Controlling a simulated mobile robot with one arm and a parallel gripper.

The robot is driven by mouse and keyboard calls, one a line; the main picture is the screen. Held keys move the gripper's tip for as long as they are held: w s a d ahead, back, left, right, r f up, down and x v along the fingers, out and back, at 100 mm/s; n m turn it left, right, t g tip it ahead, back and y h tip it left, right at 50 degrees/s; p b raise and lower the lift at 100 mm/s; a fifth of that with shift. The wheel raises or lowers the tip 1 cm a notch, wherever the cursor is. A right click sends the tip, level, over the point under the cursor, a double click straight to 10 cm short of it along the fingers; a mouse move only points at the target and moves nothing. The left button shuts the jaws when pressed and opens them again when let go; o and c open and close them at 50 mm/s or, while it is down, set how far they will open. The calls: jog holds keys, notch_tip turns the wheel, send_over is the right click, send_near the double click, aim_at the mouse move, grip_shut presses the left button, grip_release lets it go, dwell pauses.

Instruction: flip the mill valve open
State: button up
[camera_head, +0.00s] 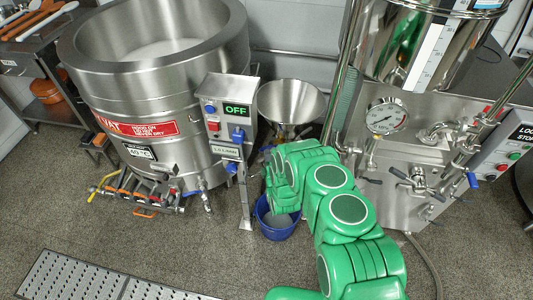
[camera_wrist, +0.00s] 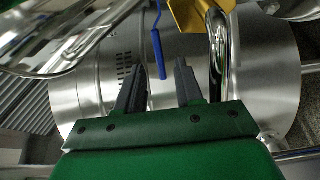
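In the wrist view my gripper (camera_wrist: 160,67) is open, with its two dark fingers apart and nothing held between them. A blue lever handle (camera_wrist: 157,52), likely the mill valve's, hangs just beyond and between the fingertips; I cannot tell its exact distance. In the head view the mill's steel funnel hopper (camera_head: 291,103) stands behind my green arm. My arm hides most of the mill's lower body and the gripper's fingers there.
A curved chrome pipe (camera_wrist: 218,55) and a brass-coloured part (camera_wrist: 196,14) are close right of the fingers. A blue bucket (camera_head: 277,226) stands on the floor.

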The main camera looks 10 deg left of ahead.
aim_at(265, 148)
jog(key=shift+v, duration=1.05)
jog(key=shift+w, duration=0.1)
jog(key=shift+x, duration=3.85)
grip_shut()
